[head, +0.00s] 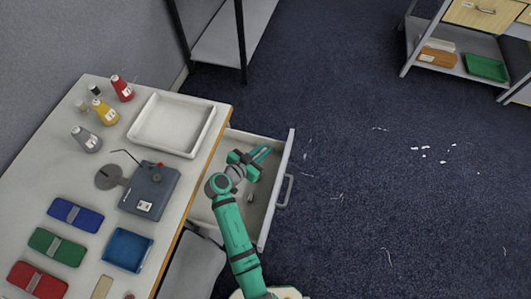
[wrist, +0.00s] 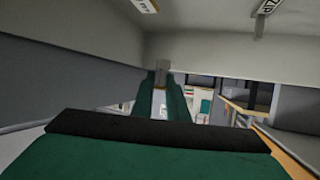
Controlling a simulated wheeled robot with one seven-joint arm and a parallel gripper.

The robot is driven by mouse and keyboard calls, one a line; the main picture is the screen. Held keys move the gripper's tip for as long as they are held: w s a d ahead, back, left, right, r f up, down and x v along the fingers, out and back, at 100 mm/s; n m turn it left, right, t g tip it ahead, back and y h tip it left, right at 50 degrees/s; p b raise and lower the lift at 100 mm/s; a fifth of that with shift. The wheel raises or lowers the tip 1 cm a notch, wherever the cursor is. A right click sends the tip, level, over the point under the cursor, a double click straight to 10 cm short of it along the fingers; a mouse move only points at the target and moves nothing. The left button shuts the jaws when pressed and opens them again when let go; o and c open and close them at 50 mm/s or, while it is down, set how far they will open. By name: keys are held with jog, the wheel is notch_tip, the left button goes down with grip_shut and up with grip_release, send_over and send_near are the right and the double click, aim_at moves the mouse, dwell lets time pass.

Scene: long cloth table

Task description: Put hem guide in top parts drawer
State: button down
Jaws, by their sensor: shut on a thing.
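The open drawer (head: 273,200) juts out from the right side of the long table, its handle facing right. I take it as the top parts drawer; lower drawers are not visible. My gripper (head: 262,153) is over the far part of the drawer opening, fingers pointing up and right. Its height above the drawer floor is hard to tell. In the wrist view my gripper (wrist: 160,95) is shut on a small grey-brown piece (wrist: 161,70) at the fingertips, which looks like the hem guide. The fingers hide it in the head view.
A small pale item (head: 250,197) lies inside the drawer. On the table are a white tray (head: 145,124), several bottles (head: 104,112), a dark grey box (head: 150,190) and coloured packets (head: 75,214). A shelf rack (head: 225,45) stands behind.

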jog(key=shift+w+f, duration=0.15)
jog(key=shift+f, duration=0.05)
jog(key=shift+w+f, duration=0.1)
jog(key=shift+f, duration=1.6)
jog(key=shift+f, duration=0.4)
jog(key=shift+f, duration=0.2)
jog(key=c, duration=1.7)
grip_release()
jog(key=shift+w, duration=0.15)
jog(key=shift+c, duration=0.2)
jog(key=shift+d, duration=0.15)
